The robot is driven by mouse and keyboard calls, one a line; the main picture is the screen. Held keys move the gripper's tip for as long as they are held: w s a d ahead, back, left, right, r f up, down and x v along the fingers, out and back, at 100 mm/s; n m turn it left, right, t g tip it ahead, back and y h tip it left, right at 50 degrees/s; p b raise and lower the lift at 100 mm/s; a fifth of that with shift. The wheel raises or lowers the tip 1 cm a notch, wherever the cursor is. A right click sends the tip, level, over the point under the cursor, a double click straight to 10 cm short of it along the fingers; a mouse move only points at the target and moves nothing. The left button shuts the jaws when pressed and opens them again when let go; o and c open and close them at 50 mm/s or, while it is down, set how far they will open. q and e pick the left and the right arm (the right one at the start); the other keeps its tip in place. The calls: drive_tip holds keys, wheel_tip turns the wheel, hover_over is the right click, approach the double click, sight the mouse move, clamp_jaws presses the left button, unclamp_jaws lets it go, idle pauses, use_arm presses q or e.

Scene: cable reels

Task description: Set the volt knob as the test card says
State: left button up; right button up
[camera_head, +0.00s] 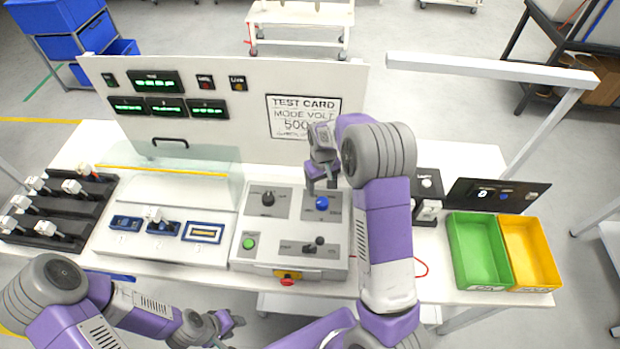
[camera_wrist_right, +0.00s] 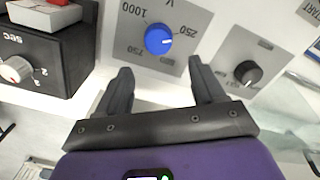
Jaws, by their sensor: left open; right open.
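The test card (camera_head: 290,104) on the upright panel reads "MODE VOLT" and a value starting "500"; my right arm covers its lower right part. The blue volt knob (camera_head: 321,203) sits on a grey plate of the control box. In the right wrist view the blue knob (camera_wrist_right: 158,39) shows marks 1000, 750 and 250 around it; its exact pointer direction is hard to tell. My right gripper (camera_head: 321,184) is open, its fingers (camera_wrist_right: 160,70) short of the knob and either side of its line. My left gripper (camera_head: 226,327) is open and empty at the front, away from the box.
A black knob (camera_head: 268,199), a green button (camera_head: 249,243) and a lever (camera_head: 318,243) share the control box. A black timer box (camera_wrist_right: 45,55) stands close beside it. Green (camera_head: 478,255) and yellow (camera_head: 530,255) bins stand at the right.

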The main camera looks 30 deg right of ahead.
sight(322, 201)
drive_tip(key=shift+s+f, duration=0.1)
drive_tip(key=shift+f, duration=0.2)
drive_tip(key=shift+s+f, duration=0.85)
drive_tip(key=shift+f, duration=0.2)
drive_tip(key=f, duration=0.4)
drive_tip(key=shift+w+p, duration=0.35)
use_arm(q)
drive_tip(key=shift+s+r, duration=0.55)
drive_tip(key=shift+s, duration=0.15)
use_arm(e)
drive_tip(key=shift+s, duration=0.15)
drive_tip(key=shift+f, duration=0.1)
drive_tip(key=c, duration=1.1)
use_arm(q)
drive_tip(key=shift+w, duration=0.1)
use_arm(e)
drive_tip(key=shift+o, duration=0.2)
